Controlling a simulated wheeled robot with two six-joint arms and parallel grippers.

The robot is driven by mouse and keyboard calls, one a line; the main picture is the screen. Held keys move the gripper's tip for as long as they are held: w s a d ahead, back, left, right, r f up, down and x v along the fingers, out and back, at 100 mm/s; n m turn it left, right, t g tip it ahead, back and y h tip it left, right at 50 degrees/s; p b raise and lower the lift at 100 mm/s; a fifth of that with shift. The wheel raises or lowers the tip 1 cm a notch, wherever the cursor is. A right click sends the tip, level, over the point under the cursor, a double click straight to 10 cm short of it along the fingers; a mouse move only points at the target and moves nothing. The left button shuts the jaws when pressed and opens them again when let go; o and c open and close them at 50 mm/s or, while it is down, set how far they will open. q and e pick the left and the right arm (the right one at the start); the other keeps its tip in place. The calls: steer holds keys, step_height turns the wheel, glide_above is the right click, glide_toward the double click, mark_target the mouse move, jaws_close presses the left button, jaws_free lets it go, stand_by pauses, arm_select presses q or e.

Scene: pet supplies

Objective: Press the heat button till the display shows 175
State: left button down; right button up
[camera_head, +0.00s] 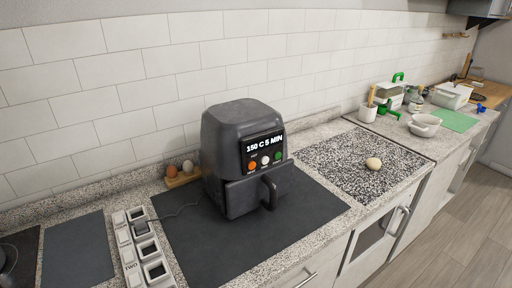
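A dark grey air fryer (228,150) stands upright on a black mat on the counter, with its handle toward the front. Its display (264,143) reads "150 C 5 MIN". Small labels by the buttons are too small to read surely; the one over the orange button may say heat. Neither of my grippers is in view.
A cord runs from the fryer to a socket strip (128,239) at left. Eggs in a wooden holder (184,180) stand behind it. The black mat (290,236) is clear in front. A round pale item (374,164) lies on the speckled board at right.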

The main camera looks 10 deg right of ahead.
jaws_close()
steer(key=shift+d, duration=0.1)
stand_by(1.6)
